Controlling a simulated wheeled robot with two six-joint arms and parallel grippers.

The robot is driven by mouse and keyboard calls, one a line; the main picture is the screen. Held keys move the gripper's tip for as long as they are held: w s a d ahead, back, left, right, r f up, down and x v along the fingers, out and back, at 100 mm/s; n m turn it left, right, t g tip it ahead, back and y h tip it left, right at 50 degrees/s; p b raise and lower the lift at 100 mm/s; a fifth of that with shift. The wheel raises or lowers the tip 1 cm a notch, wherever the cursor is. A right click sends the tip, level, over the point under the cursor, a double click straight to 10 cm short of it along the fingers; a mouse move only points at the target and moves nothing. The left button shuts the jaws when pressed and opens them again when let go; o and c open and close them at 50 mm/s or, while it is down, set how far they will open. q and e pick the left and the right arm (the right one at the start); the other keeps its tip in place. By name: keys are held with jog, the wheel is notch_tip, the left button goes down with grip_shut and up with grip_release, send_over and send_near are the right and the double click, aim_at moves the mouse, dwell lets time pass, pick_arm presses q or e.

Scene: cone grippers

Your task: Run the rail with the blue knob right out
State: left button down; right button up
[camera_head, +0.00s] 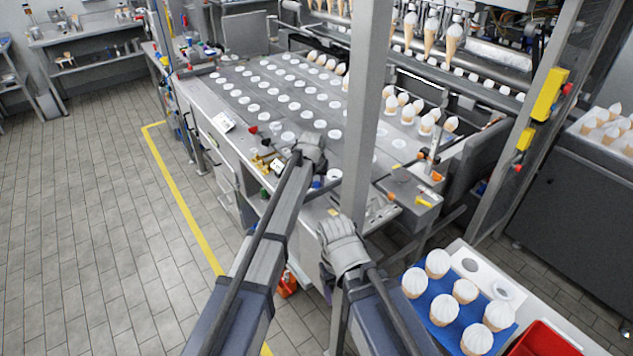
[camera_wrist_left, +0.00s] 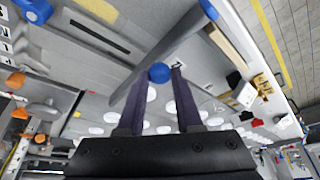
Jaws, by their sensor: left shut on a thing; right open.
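My left gripper (camera_head: 312,147) reaches over the near edge of the grey machine. In the left wrist view its two dark fingers (camera_wrist_left: 159,78) are shut on a round blue knob (camera_wrist_left: 159,73) at their tips. A grey rail (camera_wrist_left: 185,45) runs diagonally past the knob, from upper right to lower left. In the head view the held knob is hidden by the gripper. My right gripper (camera_head: 342,240) is open in front of the machine, beside a grey post, and its fingers are hard to make out.
The machine top (camera_head: 270,85) carries rows of white discs. A grey post (camera_head: 362,110) stands close to both arms. Red and yellow knobs (camera_head: 262,160) line the near edge. A blue tray (camera_head: 445,308) of cones and a red bin (camera_head: 543,340) are at lower right. The tiled floor at left is clear.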

pick_arm(q)
jog(key=s+d, duration=0.1)
jog(key=s, duration=0.1)
jog(key=s+d, duration=0.2)
jog(key=shift+s+d, duration=0.1)
jog(key=shift+s, duration=0.2)
jog(key=shift+w, duration=0.1)
jog(key=c, duration=0.6)
grip_release()
jog(key=shift+r, duration=0.1)
jog(key=p+v, duration=0.7)
jog(key=shift+r, duration=0.25)
